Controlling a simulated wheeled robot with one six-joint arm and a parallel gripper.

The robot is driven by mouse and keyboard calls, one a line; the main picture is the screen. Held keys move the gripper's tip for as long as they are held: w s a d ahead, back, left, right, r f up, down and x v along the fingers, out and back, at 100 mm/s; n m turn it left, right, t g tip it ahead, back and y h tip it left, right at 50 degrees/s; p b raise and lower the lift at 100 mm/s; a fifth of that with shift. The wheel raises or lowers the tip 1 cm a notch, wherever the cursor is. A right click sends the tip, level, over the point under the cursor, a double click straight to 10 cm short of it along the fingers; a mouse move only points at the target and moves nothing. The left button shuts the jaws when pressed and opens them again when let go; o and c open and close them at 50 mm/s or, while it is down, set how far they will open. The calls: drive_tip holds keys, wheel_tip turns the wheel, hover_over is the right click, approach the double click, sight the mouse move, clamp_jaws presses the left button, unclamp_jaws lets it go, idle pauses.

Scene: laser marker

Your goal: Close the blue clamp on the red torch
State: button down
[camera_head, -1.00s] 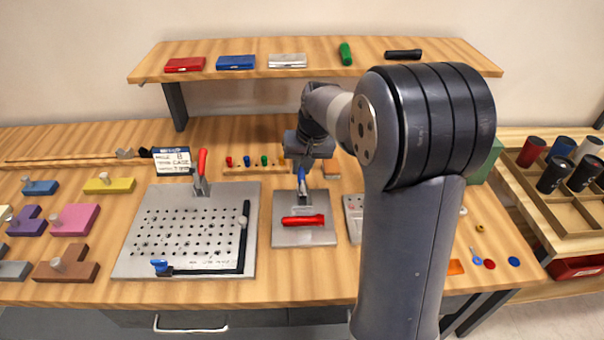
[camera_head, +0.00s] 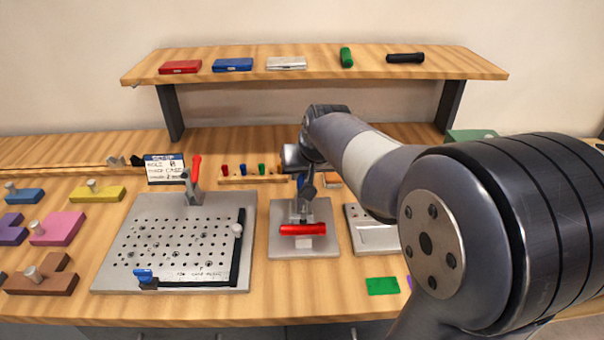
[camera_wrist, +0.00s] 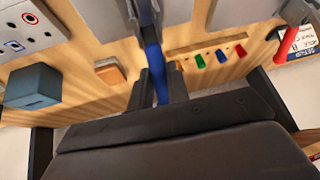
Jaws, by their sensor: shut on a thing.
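The red torch (camera_head: 303,229) lies crosswise on a grey plate (camera_head: 282,248) at the middle of the bench. The clamp's metal body (camera_head: 297,213) stands just behind the torch. Its blue handle (camera_head: 300,182) shows partly behind my gripper (camera_head: 306,181) in the head view. In the wrist view, my gripper (camera_wrist: 160,88) is shut on the blue handle (camera_wrist: 157,70), which runs between the two fingers. The torch is not clearly visible in the wrist view. I cannot tell whether the clamp touches the torch.
A perforated plate (camera_head: 170,215) with a red-handled clamp (camera_head: 194,172) lies to the left. A grey panel (camera_head: 375,238) lies close on the right, partly hidden by my arm. A rack of small coloured pegs (camera_head: 248,180) stands behind. A shelf (camera_head: 440,66) spans the back.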

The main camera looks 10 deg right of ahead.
drive_tip(key=c, duration=1.3)
unclamp_jaws()
drive_tip(key=shift+c, duration=0.2)
drive_tip(key=a+v, duration=0.1)
drive_tip(key=v, duration=0.9)
drive_tip(key=shift+d+r+p, duration=0.35)
drive_tip(key=shift+d+p, duration=0.1)
drive_tip(key=shift+s, duration=0.15)
